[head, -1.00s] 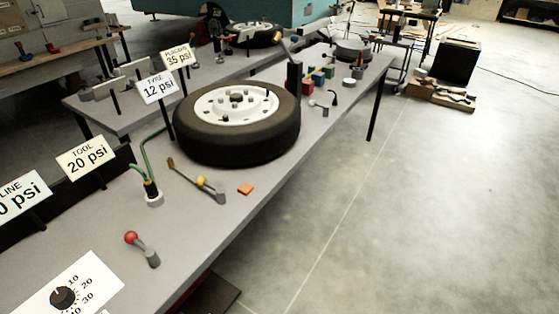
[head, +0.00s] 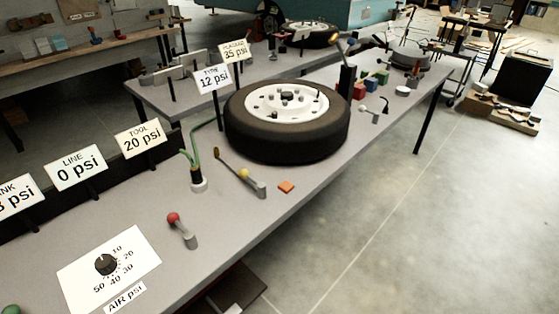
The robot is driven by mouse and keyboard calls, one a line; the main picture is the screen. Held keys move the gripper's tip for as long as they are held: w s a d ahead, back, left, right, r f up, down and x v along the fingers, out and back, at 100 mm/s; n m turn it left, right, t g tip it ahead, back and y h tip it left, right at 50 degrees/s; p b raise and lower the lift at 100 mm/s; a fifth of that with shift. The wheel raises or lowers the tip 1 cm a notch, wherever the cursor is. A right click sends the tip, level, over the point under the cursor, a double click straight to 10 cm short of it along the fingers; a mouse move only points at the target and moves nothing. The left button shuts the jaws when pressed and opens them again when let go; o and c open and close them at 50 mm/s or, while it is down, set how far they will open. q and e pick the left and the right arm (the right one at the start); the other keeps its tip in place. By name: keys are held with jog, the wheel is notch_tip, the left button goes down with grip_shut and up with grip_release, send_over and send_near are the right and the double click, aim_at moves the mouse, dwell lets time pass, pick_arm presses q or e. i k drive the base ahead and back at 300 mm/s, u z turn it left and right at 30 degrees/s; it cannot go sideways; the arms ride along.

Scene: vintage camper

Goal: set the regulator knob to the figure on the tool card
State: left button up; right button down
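The regulator knob (head: 106,264) is black and round, on a white dial plate (head: 80,276) at the near left of the bench, marked 10 to 50 and labelled "AIR psi". Its pointer is too small to read for sure. The tool card (head: 141,138) reads "TOOL 20 psi" and stands upright at the bench's back edge. Neither of my grippers shows in the head view.
Other cards read "LINE 0 psi" (head: 76,167), "TYRE 12 psi" (head: 213,79) and "PLACARD 35 psi" (head: 232,52). A red-knobbed lever (head: 183,230), a yellow-knobbed lever (head: 245,176), an orange square (head: 286,187) and a tyre (head: 288,120) occupy the grey bench (head: 235,228).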

aim_at(106, 264)
jog(key=z, duration=1.4)
jog(key=k, duration=0.8)
jog(key=u, duration=1.9)
jog(key=i, duration=0.15)
